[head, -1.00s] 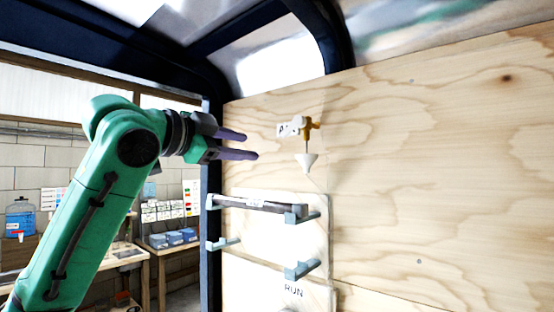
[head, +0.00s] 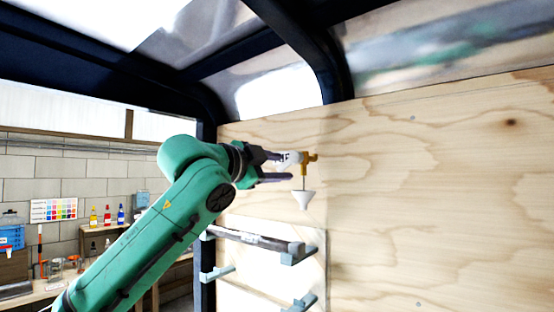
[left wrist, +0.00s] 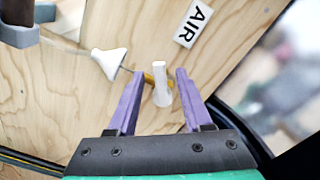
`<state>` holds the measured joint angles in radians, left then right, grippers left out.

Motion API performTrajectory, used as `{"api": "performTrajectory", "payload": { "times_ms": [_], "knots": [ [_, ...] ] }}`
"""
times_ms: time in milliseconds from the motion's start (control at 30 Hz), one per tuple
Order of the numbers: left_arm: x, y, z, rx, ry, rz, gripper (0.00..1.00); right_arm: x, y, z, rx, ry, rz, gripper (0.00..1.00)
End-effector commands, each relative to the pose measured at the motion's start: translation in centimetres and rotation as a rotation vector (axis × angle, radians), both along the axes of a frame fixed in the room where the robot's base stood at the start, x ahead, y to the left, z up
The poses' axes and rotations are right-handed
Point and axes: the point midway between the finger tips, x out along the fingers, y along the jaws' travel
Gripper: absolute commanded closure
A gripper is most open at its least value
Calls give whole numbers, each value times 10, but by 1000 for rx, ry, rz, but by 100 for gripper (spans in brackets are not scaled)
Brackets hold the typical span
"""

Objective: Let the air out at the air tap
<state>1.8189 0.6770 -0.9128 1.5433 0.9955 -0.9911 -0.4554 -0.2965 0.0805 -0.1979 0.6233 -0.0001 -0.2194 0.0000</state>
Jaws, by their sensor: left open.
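The air tap (head: 307,157) is a small brass-yellow fitting on the plywood wall, with a thin stem down to a white funnel (head: 304,199). In the left wrist view the tap's white lever (left wrist: 161,82) stands between my two purple fingers, with a gap to each. The white funnel (left wrist: 109,62) lies to the left there, and a white AIR label (left wrist: 193,23) is above. My left gripper (head: 281,168) is open at the tap's left side; it also shows in the left wrist view (left wrist: 160,82). My right gripper is not in view.
Below the tap, a pale panel (head: 262,270) carries blue-grey brackets and a dark bar (head: 255,239). The plywood (head: 440,200) to the right is clear. A dark trailer frame post (head: 205,190) stands behind my left arm. Benches with bottles are at the far left.

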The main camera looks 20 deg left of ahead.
Motion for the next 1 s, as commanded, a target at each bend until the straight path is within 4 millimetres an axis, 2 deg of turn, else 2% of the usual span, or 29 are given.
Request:
{"api": "performTrajectory", "payload": {
  "times_ms": [133, 267, 667, 1000],
  "knots": [
    [0, 0, -1, 0, 0, 0, 50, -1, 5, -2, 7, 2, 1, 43],
    [0, 0, -1, 0, 1, 1, 100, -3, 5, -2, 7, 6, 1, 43],
    [0, 0, -3, -28, 14, 3, 100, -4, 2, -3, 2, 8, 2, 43],
    [-1, -5, -10, -207, 87, 1, 100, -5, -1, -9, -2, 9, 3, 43]
  ]
}}
